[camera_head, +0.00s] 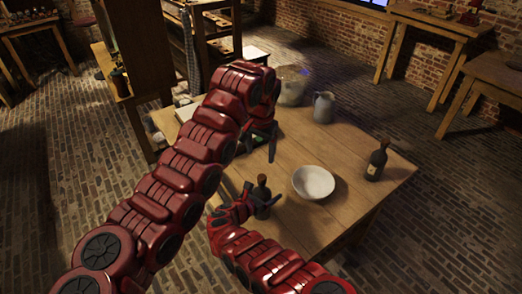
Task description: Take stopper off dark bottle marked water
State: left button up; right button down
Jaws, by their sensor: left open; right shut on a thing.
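A dark bottle (261,190) stands upright on the wooden table (345,215) near its front edge, its neck and top showing. My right gripper (262,204) is shut around this bottle's body and hides part of it. Any label on this bottle is hidden or too small to read. My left gripper (258,152) is open and empty, above and behind the bottle, fingers pointing down, apart from it. A second dark bottle (376,161) with a pale label stands upright at the table's right; the label cannot be read. Whether either bottle has a stopper is too small to tell.
A white bowl (313,182) sits between the two bottles. A grey jug (323,107) and a pale jar (291,88) stand at the back of the table. The tabletop between jug and bowl is clear. My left arm hides the table's left part.

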aim_at(262, 176)
pick_arm(q)
jog(key=f+n, duration=0.1)
jog(key=f, duration=0.2)
jog(key=f+n, duration=0.1)
jog(key=f, duration=0.3)
jog(key=w+f+n, duration=0.1)
jog(key=f+n, duration=0.1)
jog(key=f, duration=0.2)
jog(key=shift+d, duration=0.2)
grip_shut()
dwell(0.3)
jog(key=shift+r, duration=0.2)
dwell(0.6)
jog(key=shift+s+r, duration=0.1)
jog(key=shift+r, duration=0.85)
jog(key=shift+r, duration=0.1)
